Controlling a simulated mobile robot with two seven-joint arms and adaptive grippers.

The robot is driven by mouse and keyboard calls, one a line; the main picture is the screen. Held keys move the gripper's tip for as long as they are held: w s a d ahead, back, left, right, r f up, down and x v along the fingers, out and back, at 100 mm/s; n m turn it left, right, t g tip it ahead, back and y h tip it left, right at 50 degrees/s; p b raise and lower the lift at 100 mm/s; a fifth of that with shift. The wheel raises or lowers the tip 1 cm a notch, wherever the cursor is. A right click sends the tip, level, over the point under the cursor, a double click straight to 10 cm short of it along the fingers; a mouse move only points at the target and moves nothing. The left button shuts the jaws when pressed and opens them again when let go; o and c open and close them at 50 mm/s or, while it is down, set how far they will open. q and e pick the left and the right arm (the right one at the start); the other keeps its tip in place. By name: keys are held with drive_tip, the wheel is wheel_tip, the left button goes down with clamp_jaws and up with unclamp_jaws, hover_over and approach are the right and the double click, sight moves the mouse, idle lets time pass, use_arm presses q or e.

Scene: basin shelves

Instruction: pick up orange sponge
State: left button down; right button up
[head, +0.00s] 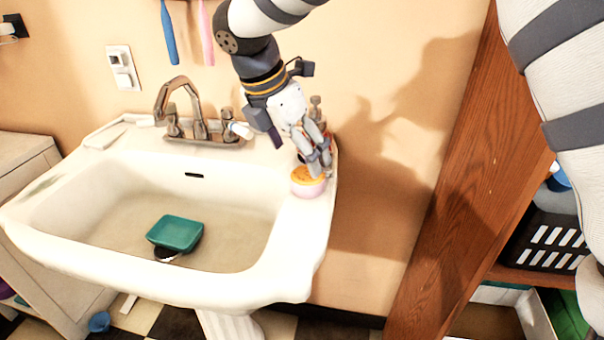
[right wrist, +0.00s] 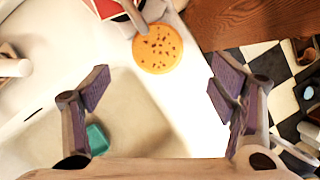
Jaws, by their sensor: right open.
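The orange sponge (head: 309,182) is round, with a dark-speckled orange top and a pale pink side. It lies on the right rim of the white basin (head: 312,235). In the right wrist view the sponge (right wrist: 157,50) shows whole, centred between the fingers but beyond their tips. My right gripper (head: 318,166) is open, pointing down just above the sponge at its back right side. In the right wrist view the right gripper (right wrist: 158,88) has its fingers wide apart and nothing between them. My left gripper is not in view.
A chrome faucet (head: 200,125) stands at the basin's back edge. A bottle (head: 316,108) and a red item (right wrist: 108,6) are close behind the sponge. A wooden shelf side (head: 475,170) rises at the right.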

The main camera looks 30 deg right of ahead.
sight(308, 173)
drive_tip(key=x, duration=0.8)
drive_tip(key=shift+w+d, duration=0.1)
drive_tip(key=shift+w, duration=0.1)
drive_tip(key=shift+r, duration=0.1)
drive_tip(key=c, duration=0.9)
